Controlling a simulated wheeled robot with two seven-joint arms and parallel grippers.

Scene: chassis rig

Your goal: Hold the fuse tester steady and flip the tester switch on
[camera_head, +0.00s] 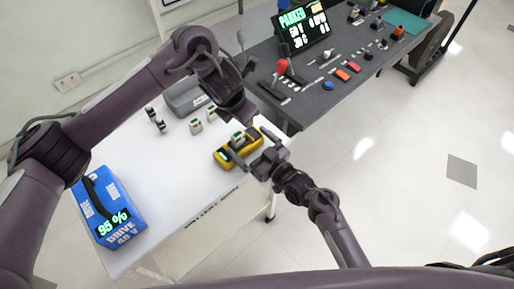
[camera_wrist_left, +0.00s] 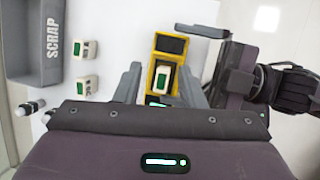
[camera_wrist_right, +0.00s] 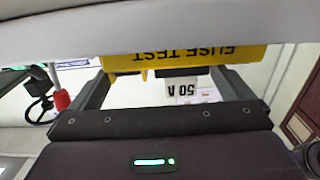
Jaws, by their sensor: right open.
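The yellow and black fuse tester (camera_head: 224,159) lies on the white table, with a white and green fuse (camera_wrist_left: 162,79) seated in it. The right wrist view shows its "FUSE TEST" side (camera_wrist_right: 185,57) upside down, and a "50 A" label below. My right gripper (camera_head: 250,145) is open at the tester's right side, fingers spread towards it; contact is unclear. My left gripper (camera_head: 241,112) is above the tester. In the left wrist view its fingers (camera_wrist_left: 160,88) are apart, with the tester showing between them. I cannot make out the tester switch clearly.
A grey scrap bin (camera_wrist_left: 35,45) and two loose fuses (camera_head: 196,126) stand left of the tester. Small black and white cylinders (camera_head: 155,120) lie farther left. A blue drive battery (camera_head: 110,212) sits at the near left. A dark bench (camera_head: 330,95) with levers adjoins behind.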

